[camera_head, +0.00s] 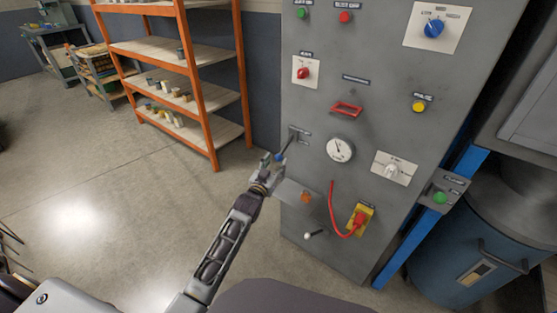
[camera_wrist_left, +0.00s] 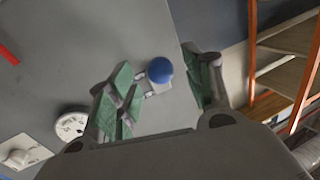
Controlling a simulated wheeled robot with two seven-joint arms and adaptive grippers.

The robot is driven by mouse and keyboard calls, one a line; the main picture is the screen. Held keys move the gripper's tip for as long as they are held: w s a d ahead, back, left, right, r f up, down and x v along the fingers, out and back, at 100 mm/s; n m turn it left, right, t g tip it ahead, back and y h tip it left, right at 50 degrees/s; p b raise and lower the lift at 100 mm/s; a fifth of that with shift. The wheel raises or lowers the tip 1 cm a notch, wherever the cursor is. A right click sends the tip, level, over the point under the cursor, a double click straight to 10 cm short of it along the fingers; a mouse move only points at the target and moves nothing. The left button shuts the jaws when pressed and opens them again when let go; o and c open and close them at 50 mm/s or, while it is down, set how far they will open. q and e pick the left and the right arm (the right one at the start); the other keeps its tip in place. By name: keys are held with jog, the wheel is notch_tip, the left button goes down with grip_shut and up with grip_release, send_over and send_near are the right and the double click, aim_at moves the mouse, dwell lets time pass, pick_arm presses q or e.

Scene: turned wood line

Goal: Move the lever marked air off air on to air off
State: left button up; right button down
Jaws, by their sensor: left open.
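A lever with a blue ball knob (camera_head: 278,157) sticks out near the left edge of the grey panel (camera_head: 325,75). A small label beside it is too small to read. My left gripper (camera_head: 271,164) is at the knob in the head view and partly hides the lever. In the left wrist view the blue knob (camera_wrist_left: 160,70) shows between the two green-padded fingers of my open left gripper (camera_wrist_left: 160,88), nearer the left finger. I cannot tell whether a finger touches it. The lever's base is mostly hidden behind the knob. My right gripper is not in view.
A round gauge (camera_head: 340,149), a red handle (camera_head: 347,109), a white rotary switch (camera_head: 391,171) and a yellow-backed red switch (camera_head: 360,218) with a red cable are on the panel. An orange shelf rack (camera_head: 204,115) stands left, with open floor before it.

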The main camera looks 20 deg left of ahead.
aim_at(278, 158)
pick_arm(q)
jog(key=shift+w+d, duration=0.1)
jog(key=shift+w, duration=1)
jog(key=shift+w+b, duration=0.3)
jog(key=shift+w, duration=0.3)
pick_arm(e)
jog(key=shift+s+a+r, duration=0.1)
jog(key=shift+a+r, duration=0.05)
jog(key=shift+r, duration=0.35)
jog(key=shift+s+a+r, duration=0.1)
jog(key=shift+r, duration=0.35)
pick_arm(q)
jog(key=shift+c, duration=0.3)
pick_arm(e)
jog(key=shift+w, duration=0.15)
pick_arm(q)
grip_shut()
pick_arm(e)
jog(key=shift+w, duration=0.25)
